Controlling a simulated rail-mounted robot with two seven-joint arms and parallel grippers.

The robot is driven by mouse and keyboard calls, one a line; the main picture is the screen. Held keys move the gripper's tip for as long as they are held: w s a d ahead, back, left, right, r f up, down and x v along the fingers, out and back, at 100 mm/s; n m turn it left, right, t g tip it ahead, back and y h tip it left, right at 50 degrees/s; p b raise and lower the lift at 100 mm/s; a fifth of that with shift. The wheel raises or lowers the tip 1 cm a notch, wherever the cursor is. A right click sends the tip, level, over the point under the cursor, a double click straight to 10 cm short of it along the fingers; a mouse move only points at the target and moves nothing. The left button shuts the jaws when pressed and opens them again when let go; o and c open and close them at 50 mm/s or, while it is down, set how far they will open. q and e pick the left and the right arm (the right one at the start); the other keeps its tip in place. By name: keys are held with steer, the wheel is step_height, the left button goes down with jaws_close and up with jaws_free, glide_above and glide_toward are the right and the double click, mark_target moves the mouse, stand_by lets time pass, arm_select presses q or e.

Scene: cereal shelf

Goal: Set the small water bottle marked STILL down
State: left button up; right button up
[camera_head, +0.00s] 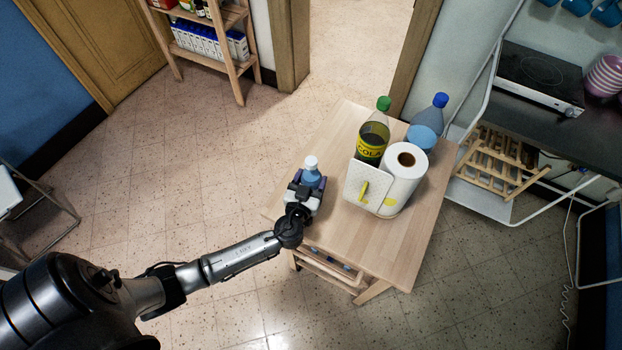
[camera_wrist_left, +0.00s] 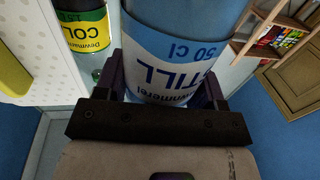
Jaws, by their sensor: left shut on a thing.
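The small water bottle (camera_head: 311,174) has a white cap and a blue label and stands about upright at the table's left edge in the head view. My left gripper (camera_head: 308,186) is shut around it. In the left wrist view the bottle (camera_wrist_left: 172,55) fills the space between the two fingers, with STILL and 50 cl reading upside down. The wooden table (camera_head: 405,240) lies under and right of the gripper. The bottle's base is hidden by the gripper, so I cannot tell whether it touches the table. My right gripper is not in view.
A cola bottle (camera_head: 373,138), a larger blue bottle (camera_head: 428,124), a paper roll (camera_head: 405,176) and a white dotted holder (camera_head: 362,190) crowd the table's back and middle. The table's front is clear. A shelf (camera_head: 225,62) stands at the back left.

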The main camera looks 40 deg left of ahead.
arm_select(q)
steer(key=shift+f, duration=0.1)
steer(key=o, duration=1.2)
